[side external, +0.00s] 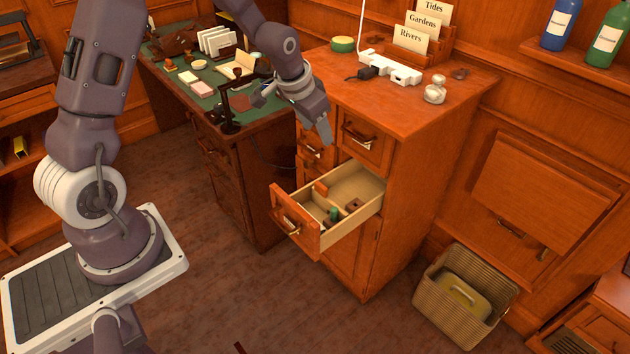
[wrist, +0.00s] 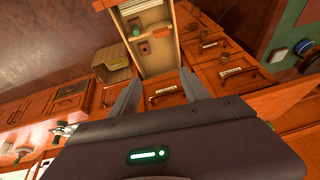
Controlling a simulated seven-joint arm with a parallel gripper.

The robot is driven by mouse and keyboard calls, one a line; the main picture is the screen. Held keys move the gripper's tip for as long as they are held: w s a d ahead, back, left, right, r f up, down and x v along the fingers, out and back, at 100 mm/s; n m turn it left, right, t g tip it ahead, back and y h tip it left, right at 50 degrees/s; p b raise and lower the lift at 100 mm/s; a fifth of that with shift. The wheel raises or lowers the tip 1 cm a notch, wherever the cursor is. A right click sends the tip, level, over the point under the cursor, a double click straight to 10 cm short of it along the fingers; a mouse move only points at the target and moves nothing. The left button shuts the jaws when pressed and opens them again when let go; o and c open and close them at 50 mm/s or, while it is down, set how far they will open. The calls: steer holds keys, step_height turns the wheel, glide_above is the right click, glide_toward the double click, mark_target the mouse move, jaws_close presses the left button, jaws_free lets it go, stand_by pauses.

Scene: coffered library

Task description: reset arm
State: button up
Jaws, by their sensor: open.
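My arm reaches over from the left of the side view. My gripper (side external: 326,126) hangs in front of the wooden cabinet (side external: 420,135), above an open drawer (side external: 365,204). In the wrist view my gripper (wrist: 158,88) shows two fingers spread wide apart with nothing between them. The open drawer (wrist: 172,42) lies beyond the fingertips. It holds a green item (side external: 334,214) and a few small dark and reddish pieces, too small to name. The gripper appears apart from the drawer and the cabinet.
A desk (side external: 262,119) with papers and small items stands left of the cabinet. A white power strip (side external: 392,70), a glass jar (side external: 435,90) and a card holder (side external: 427,52) are on the cabinet top. A wicker basket (side external: 437,312) stands right. Floor in front is clear.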

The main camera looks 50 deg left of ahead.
steer(key=s+d+r, duration=0.3)
steer(key=s+r, duration=0.4)
steer(key=r, duration=0.1)
steer(key=s+d+r, duration=0.4)
steer(key=s+r, duration=0.4)
steer(key=s+d+r, duration=0.1)
steer(key=s, duration=0.6)
steer(key=s+d+t, duration=0.1)
steer(key=s+d, duration=0.1)
steer(key=s, duration=0.5)
steer(key=shift+s+d+r+h, duration=0.2)
steer(key=shift+d+r+h, duration=0.05)
steer(key=shift+r+h, duration=0.15)
